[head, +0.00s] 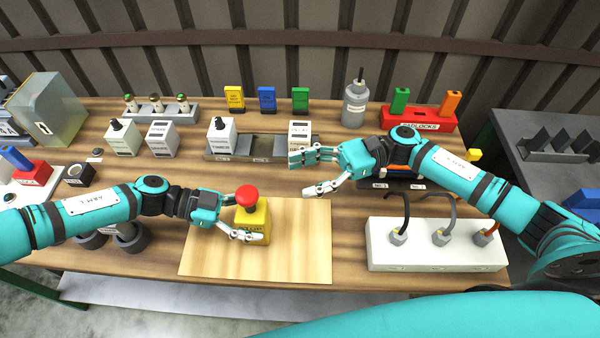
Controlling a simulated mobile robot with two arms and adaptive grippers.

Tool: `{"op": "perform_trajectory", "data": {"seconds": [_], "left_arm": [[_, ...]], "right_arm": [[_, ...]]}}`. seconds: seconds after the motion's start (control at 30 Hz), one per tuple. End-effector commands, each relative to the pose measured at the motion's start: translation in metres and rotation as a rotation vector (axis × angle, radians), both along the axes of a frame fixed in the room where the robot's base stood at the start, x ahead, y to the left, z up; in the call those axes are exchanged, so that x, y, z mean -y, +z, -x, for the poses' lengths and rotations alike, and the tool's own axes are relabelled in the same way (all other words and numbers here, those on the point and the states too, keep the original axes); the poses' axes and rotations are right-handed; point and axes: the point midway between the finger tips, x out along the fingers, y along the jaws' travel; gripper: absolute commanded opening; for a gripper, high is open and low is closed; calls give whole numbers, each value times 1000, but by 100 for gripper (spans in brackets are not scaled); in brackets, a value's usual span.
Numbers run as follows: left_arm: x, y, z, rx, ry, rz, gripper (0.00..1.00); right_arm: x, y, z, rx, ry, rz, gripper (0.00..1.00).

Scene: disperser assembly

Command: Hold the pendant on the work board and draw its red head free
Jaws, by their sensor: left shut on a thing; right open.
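The pendant is a yellow box (252,222) with a round red head (247,196) on top. It stands upright on the pale wooden work board (302,250) at the front middle of the table. My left gripper (247,228) is shut on the yellow box, with fingers at its side and front; the red head sits above the fingers. My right gripper (304,174) is open and empty, above the table behind and to the right of the pendant. Part of the yellow box is hidden by the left gripper.
A white box with cable glands (437,258) stands right of the board. Behind are white blocks (222,138) on a grey rail, coloured tags (267,98), a grey bottle (355,105) and a red padlock rack (417,121). The board's right part is clear.

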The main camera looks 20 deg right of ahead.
Motion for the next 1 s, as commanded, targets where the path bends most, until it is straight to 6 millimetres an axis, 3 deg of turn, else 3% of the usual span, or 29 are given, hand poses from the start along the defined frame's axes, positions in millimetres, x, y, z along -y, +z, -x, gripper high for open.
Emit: {"op": "perform_trajectory", "data": {"seconds": [0.17,0.2,0.4,0.77,1.0], "left_arm": [[0,-1,1,0,-1,0,6],[0,-1,1,-1,-2,0,63],[0,0,0,0,-1,0,89],[-4,2,-2,0,1,0,90],[-40,17,-14,2,4,-1,90]], "right_arm": [[0,0,0,0,0,0,61],[0,0,0,0,0,0,61],[0,0,0,0,0,0,61],[-1,0,0,0,0,0,61],[-1,0,0,0,0,0,61]]}}
